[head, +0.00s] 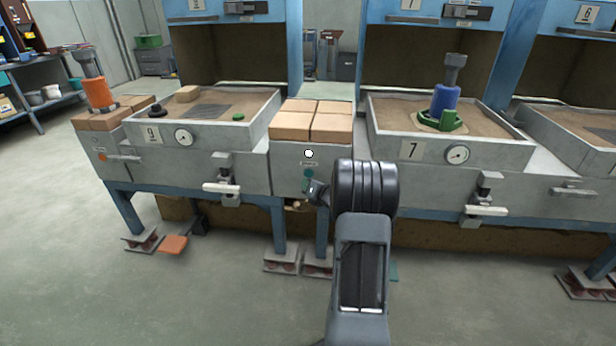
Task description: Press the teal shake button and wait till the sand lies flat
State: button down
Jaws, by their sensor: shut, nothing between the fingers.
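The teal shake button (308,174) is on the grey front panel between the two sand boxes, below a round white indicator (309,153). My gripper (311,187) is shut and empty, right at the button's lower edge in the picture; whether it touches cannot be told. My own arm hides the panel to the right. The sand in the left box (215,108), marked 9, shows a dark grid-like patch. The sand in the right box (395,113), marked 7, bears a blue cylinder (445,100) on a green base (438,121).
Brick-like blocks (312,118) cover the top between the boxes. Levers with white handles (221,187) and (487,210) jut out from the fronts. An orange pedal (173,244) lies low at left. Open floor (60,240) lies at left.

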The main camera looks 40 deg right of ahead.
jog(key=shift+s+a+b, duration=0.75)
jog(key=shift+s+a, duration=0.65)
jog(key=s+a+r+m+g+h+p, duration=0.1)
jog(key=a+r+m+g+p, duration=0.15)
jog(key=r+m+p, duration=0.4)
jog(key=s+a+r+m+g+h+p, duration=0.1)
jog(key=a+r+m+h+p, duration=0.2)
jog(key=r+p, duration=0.65)
jog(key=s+a+r+m+g+p, duration=0.2)
jog(key=a+r+m+p, duration=0.25)
jog(key=r, duration=0.55)
jog(key=s+a+r+m+g+y+p, duration=0.4)
jog(key=s+a+r+m+g+p, duration=0.3)
jog(key=s+a+r+m+p, duration=0.8)
jog(key=s+a+r+p, duration=0.1)
jog(key=s+r+p, duration=0.3)
jog(key=p, duration=0.2)
jog(key=shift+s+r+p, duration=0.15)
jog(key=shift+p, duration=0.2)
jog(key=shift+d, duration=0.1)
